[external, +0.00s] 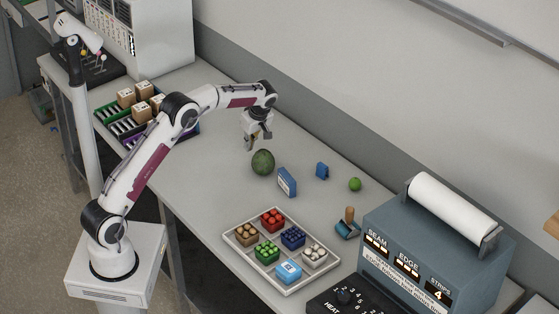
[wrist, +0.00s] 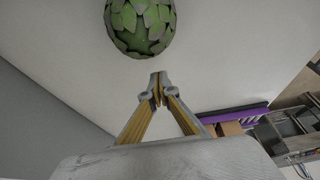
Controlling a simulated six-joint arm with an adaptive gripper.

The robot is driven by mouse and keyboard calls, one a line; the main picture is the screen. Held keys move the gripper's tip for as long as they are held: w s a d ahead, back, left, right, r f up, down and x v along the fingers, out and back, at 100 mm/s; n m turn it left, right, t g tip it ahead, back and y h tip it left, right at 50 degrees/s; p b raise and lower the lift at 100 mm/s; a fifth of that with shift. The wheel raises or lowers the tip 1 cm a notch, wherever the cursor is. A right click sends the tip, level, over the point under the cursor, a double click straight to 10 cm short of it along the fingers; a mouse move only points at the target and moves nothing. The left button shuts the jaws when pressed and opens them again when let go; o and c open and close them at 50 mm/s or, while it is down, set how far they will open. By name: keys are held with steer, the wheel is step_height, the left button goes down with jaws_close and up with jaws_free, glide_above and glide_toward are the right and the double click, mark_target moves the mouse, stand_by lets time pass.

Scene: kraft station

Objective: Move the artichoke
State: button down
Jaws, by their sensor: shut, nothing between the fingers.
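The artichoke (external: 263,162) is a dark green, rounded, scaly thing resting on the grey table. In the wrist view the artichoke (wrist: 141,24) shows at the top, partly cut off by the frame edge. My gripper (external: 250,146) is just behind and to the left of it in the external view, fingers pointing down. In the wrist view my gripper (wrist: 158,78) has its fingertips together with nothing between them. A gap of table shows between the fingertips and the artichoke there.
A blue box (external: 287,182) stands close right of the artichoke. A small blue item (external: 322,170), a green ball (external: 355,184) and a wooden-handled tool (external: 347,224) lie farther right. A white divided tray (external: 240,240) sits in front. A grey-blue machine (external: 430,250) fills the right end.

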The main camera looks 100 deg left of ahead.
steer(key=shift+s+a+r, duration=0.2)
steer(key=shift+s+a, duration=0.1)
steer(key=shift+a, duration=0.05)
steer(key=v, duration=0.9)
steer(key=shift+d+r, duration=0.2)
steer(key=shift+r, duration=0.05)
steer(key=shift+w, duration=0.2)
